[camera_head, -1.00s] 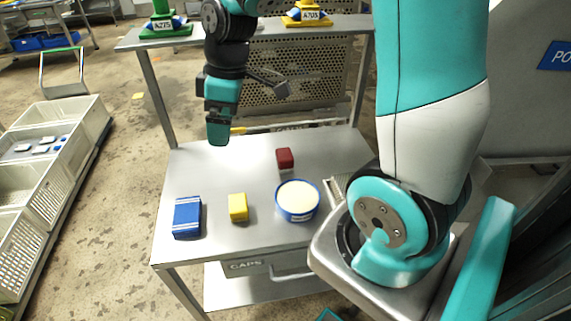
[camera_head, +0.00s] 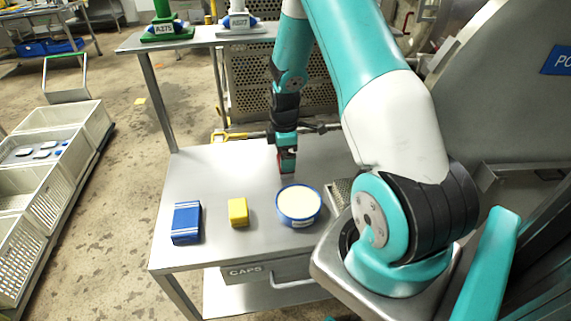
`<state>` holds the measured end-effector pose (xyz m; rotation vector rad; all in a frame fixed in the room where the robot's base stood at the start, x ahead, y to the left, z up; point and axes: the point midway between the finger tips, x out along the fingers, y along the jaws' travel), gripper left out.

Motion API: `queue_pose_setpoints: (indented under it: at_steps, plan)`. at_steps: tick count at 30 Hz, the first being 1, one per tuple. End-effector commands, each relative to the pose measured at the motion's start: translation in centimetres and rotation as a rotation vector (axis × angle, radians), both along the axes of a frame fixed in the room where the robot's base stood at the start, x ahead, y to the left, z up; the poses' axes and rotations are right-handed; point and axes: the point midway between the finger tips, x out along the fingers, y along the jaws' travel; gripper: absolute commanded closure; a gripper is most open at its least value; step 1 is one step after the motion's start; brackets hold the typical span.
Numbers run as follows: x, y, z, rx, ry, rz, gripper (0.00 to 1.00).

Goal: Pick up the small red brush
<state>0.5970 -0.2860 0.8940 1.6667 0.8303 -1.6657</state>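The small red brush (camera_head: 288,163) is a small dark red block on the back part of the steel table (camera_head: 215,180). My gripper (camera_head: 287,158) points down right at it, and the teal fingers cover most of it. A little red shows between and below the fingers. I cannot tell whether the fingers are closed on it or only around it, nor whether it touches the table.
A blue-rimmed round tub (camera_head: 298,203) stands just in front of my gripper. A yellow block (camera_head: 238,212) and a blue block (camera_head: 186,222) stand to its left. A yellow-handled tool (camera_head: 230,136) lies along the back edge. The table's left rear is clear.

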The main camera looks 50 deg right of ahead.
Motion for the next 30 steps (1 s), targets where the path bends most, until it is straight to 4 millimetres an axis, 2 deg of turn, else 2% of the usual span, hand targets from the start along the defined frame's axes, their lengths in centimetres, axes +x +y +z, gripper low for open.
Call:
queue_pose_setpoints:
  at_steps: [7, 16, 17, 23, 24, 30]
  plan:
    - [-0.4, -0.1, -3.5, 0.002, 0.002, -0.001, 0.00]
    - [-0.4, -0.1, -4.2, 0.001, 0.001, -0.001, 0.00]
    - [-0.4, -0.1, -4.2, 0.001, 0.001, -0.001, 0.05]
    - [-0.4, -0.1, -4.2, 0.001, 0.001, -0.001, 0.51]
    - [-0.4, -0.1, -4.1, 0.001, 0.001, -0.001, 0.54]
    - [-0.4, -0.1, -4.1, 0.001, 0.001, -0.001, 0.54]
